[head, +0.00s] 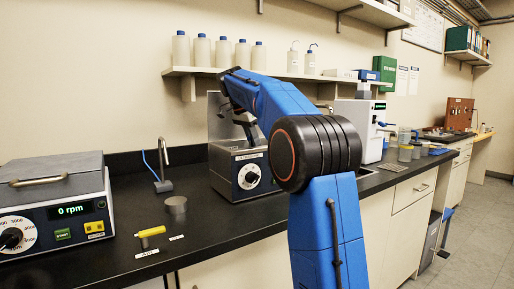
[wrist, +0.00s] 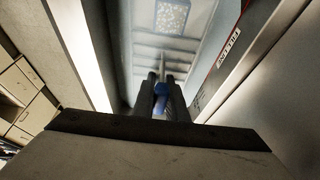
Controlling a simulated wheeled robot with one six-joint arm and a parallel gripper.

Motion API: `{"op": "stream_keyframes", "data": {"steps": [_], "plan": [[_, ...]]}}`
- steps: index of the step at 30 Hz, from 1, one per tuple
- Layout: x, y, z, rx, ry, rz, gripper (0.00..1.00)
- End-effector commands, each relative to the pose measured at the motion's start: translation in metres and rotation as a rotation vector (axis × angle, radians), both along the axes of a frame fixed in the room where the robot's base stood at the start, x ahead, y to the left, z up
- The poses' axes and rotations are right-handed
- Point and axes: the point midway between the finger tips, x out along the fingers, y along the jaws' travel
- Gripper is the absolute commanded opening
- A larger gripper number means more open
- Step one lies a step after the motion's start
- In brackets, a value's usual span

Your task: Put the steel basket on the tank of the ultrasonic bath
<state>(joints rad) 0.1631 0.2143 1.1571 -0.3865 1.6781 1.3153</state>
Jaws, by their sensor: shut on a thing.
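The ultrasonic bath (head: 238,170) is a grey box with a dial on its dark front, standing on the black bench behind my arm. Its lid (head: 216,117) stands raised at the back. My gripper (head: 246,132) is over the bath, partly hidden by my blue arm. In the wrist view my gripper (wrist: 166,88) is shut on a small blue part, seemingly the grip of the steel basket (wrist: 160,103). The rest of the basket is hard to make out. Pale metal walls surround the fingers, and a "FILL LINE" label (wrist: 228,48) shows on the right.
A centrifuge-like unit (head: 62,205) reading 0 rpm stands at the left. A tap (head: 163,165), a steel cylinder (head: 176,205) and a yellow-handled tool (head: 150,232) are on the bench left of the bath. A shelf (head: 200,73) with bottles hangs above.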

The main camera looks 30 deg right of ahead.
Motion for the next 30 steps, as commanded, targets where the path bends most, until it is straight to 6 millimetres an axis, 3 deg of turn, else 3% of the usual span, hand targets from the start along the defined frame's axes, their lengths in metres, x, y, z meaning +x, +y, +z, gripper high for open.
{"op": "stream_keyframes", "data": {"steps": [15,16,18,30], "plan": [[-0.0003,0.0,-0.0101,0.0,-0.001,0.0,0.0],[-0.0002,0.0,-0.0103,0.0,0.0,0.0,0.17],[-0.0002,0.0,-0.0103,0.0,0.0,0.0,0.31],[0.0003,-0.0001,-0.0044,0.0,-0.001,0.0,0.31]]}}
